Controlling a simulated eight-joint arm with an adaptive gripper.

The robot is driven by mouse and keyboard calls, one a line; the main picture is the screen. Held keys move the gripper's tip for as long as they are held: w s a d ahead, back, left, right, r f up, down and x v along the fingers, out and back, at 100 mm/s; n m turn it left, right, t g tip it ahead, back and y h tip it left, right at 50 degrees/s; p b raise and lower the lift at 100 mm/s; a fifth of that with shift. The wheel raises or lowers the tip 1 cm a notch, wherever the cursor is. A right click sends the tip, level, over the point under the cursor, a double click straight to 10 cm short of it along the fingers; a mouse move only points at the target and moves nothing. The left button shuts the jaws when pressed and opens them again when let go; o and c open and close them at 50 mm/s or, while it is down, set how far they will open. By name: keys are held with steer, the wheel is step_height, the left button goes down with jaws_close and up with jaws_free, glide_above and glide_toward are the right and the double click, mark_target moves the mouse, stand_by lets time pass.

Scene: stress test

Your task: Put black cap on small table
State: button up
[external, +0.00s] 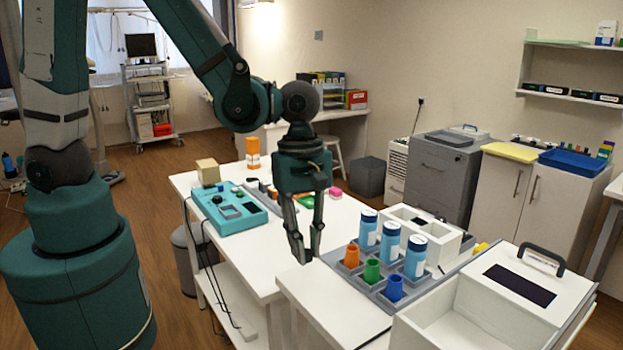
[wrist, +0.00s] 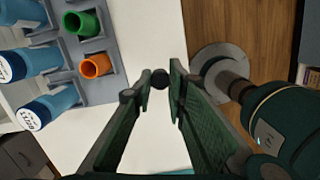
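A small round black thing, which looks like the black cap (wrist: 160,78), sits between the two fingertips in the wrist view. It looks touched from both sides, so my gripper (wrist: 159,83) appears closed on it. In the external view my gripper (external: 305,254) points down over the left end of the front white table (external: 300,284). There the cap cannot be made out between the fingers. I cannot tell which table is the small one; another white table (external: 262,275) stands to the left.
A grey tray with an orange cup (external: 351,256), a green cup (external: 373,270), a blue cup (external: 395,289) and blue bottles (external: 390,241) stands right of my gripper. A white open box (external: 450,325) is at front right. A teal device (external: 228,212) lies on the left table.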

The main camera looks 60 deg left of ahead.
mark_target(306, 277)
steer(key=shift+f, duration=0.3)
steer(key=shift+f, duration=0.2)
steer(key=shift+f+b, duration=0.3)
steer(key=shift+f, duration=1.6)
steer(key=shift+f, duration=0.15)
steer(key=o, duration=0.6)
steer(key=shift+w+a+r+p, duration=0.1)
steer(key=shift+a+r+p, duration=0.15)
steer(key=shift+r, duration=1.8)
steer(key=shift+s+a+r+p, duration=0.1)
steer(key=shift+a+r+p, duration=0.15)
steer(key=shift+r, duration=1.75)
steer(key=shift+w+a+r+p, duration=0.1)
steer(key=shift+a+r+p, duration=0.15)
steer(key=shift+r, duration=1.8)
